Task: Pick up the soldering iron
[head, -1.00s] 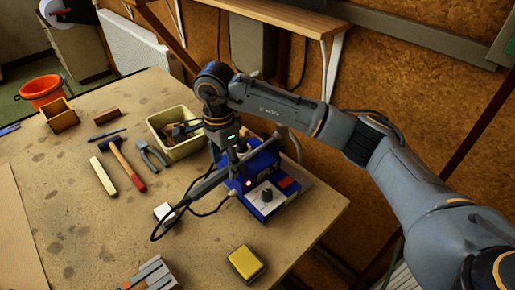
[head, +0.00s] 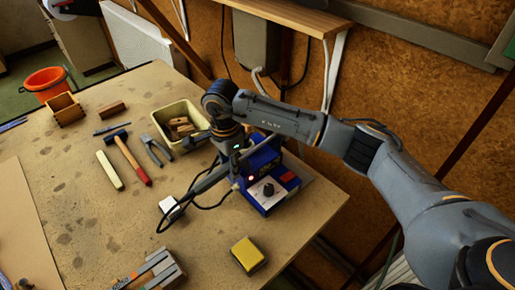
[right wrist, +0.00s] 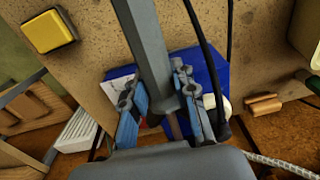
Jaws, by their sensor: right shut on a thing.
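The soldering iron (head: 207,181) is a long grey bar that slants down and left from my right gripper (head: 234,168) in the head view. In the right wrist view the iron (right wrist: 147,45) runs between the two blue-padded fingers of my right gripper (right wrist: 160,105), which are shut on it. A brownish end shows below the fingers. A black cord loops from the iron's far end. The blue soldering station (head: 264,190), with a dial and a red light, stands just beyond the gripper and partly behind it. My left gripper is not in view.
A yellow sponge (head: 248,255) lies near the table's front edge. A cork wall rises behind the table.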

